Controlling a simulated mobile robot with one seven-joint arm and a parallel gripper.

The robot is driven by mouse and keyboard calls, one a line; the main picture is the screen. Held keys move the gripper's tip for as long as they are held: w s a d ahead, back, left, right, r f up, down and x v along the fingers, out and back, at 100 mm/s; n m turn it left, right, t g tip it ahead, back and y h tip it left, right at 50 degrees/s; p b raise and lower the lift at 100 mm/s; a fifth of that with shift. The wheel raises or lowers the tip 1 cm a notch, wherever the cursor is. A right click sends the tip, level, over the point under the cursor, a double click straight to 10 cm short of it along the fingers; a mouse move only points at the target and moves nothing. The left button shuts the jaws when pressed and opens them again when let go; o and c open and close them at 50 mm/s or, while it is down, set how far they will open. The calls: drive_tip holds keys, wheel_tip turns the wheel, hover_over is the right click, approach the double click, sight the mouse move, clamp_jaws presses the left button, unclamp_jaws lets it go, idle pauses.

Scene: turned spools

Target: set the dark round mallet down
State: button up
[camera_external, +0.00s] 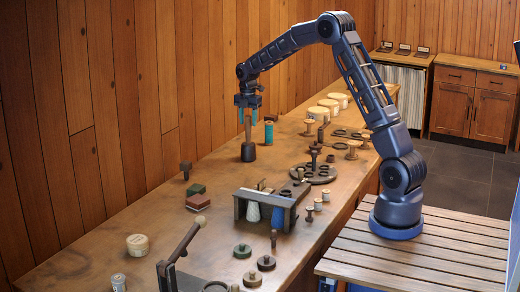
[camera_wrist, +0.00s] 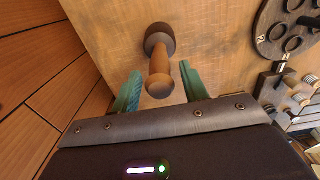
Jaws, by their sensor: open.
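The dark round mallet (camera_external: 248,152) stands upright on the wooden bench, its dark head down on the top and its lighter wooden handle pointing up. In the wrist view, the mallet's dark head (camera_wrist: 160,38) lies beyond the handle (camera_wrist: 160,82). My gripper (camera_external: 247,117) is directly above the mallet, pointing down. In the wrist view, my gripper's teal fingers (camera_wrist: 161,88) are spread on either side of the handle's upper end, with a gap showing at each side. The gripper is open and holds nothing.
A teal spool (camera_external: 268,133) stands just right of the mallet. A round dark holed stand (camera_external: 318,178) and a wooden rack (camera_external: 262,208) are further right and nearer. The wooden wall runs behind the bench.

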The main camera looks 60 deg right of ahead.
wheel_tip(320, 180, up, 11)
drive_tip(key=shift+r, duration=0.1)
drive_tip(key=s+a+r+m+t, duration=0.1)
drive_tip(key=s+a+r+m, duration=0.3)
drive_tip(key=s+a+r, duration=0.5)
drive_tip(key=s+a+r+m+t, duration=0.1)
drive_tip(key=s+a+r+m, duration=0.25)
drive_tip(key=s+a, duration=0.6)
drive_tip(key=s+a+f+m+t, duration=0.1)
drive_tip(key=s+a+f+m, duration=0.1)
drive_tip(key=s, duration=0.8)
drive_tip(key=s+a+f+m, duration=0.2)
drive_tip(key=s+m, duration=0.3)
drive_tip(key=s, duration=0.4)
drive_tip(key=s+a+f+m+t, duration=0.1)
drive_tip(key=s+a+f+m, duration=0.1)
drive_tip(key=s, duration=0.8)
drive_tip(key=shift+s+a+m+t, duration=0.3)
drive_tip(key=shift+m, duration=0.45)
